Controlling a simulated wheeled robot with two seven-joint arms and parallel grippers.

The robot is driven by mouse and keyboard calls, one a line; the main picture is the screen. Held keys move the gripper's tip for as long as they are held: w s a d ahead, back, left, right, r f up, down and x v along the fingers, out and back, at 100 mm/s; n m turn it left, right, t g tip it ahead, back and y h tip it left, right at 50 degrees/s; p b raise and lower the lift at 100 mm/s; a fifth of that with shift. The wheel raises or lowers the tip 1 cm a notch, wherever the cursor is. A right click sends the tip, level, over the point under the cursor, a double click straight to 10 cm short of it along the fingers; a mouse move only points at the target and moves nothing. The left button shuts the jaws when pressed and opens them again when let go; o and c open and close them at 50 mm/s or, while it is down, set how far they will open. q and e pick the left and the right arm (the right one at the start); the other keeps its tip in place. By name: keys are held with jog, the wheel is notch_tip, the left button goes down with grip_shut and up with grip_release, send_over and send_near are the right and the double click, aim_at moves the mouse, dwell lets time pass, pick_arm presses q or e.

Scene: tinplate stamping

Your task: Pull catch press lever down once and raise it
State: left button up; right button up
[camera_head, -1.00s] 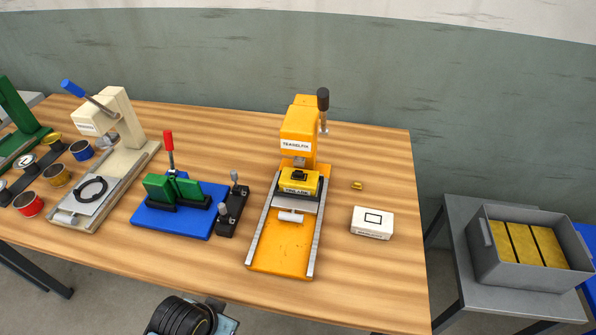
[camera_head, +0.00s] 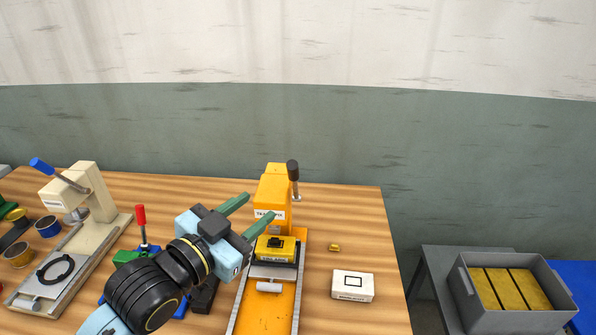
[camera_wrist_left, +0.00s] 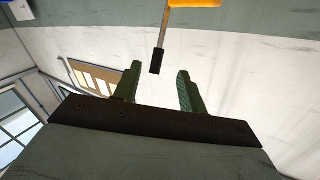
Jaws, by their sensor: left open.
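The orange press (camera_head: 273,190) stands on the table with a white label on its head. Its lever (camera_head: 292,171) has a black grip and stands upright at the press's right side. In the left wrist view the lever's black grip (camera_wrist_left: 155,62) hangs between and beyond the fingertips, not touched. My left gripper (camera_head: 260,206) is open and empty, its green fingers pointing toward the press head, left of the lever; they also show in the left wrist view (camera_wrist_left: 160,70). A yellow block (camera_head: 276,250) sits under the press head. My right gripper is not in view.
A cream press (camera_head: 95,195) with a blue lever stands left. A red-handled fixture (camera_head: 140,216) is partly behind my left arm. A white box (camera_head: 352,286) and a small brass piece (camera_head: 335,247) lie right of the orange press. A grey crate (camera_head: 468,315) stands beyond the table.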

aim_at(290, 176)
pick_arm(q)
jog(key=shift+h, duration=0.3)
jog(key=x, duration=0.4)
jog(key=r+x, duration=0.1)
jog(key=x, duration=0.4)
jog(key=p+x, duration=0.1)
jog(key=x, duration=0.3)
jog(key=shift+w+d+r, duration=0.25)
jog(key=shift+w+r, duration=0.05)
jog(key=shift+r, duration=0.1)
grip_shut()
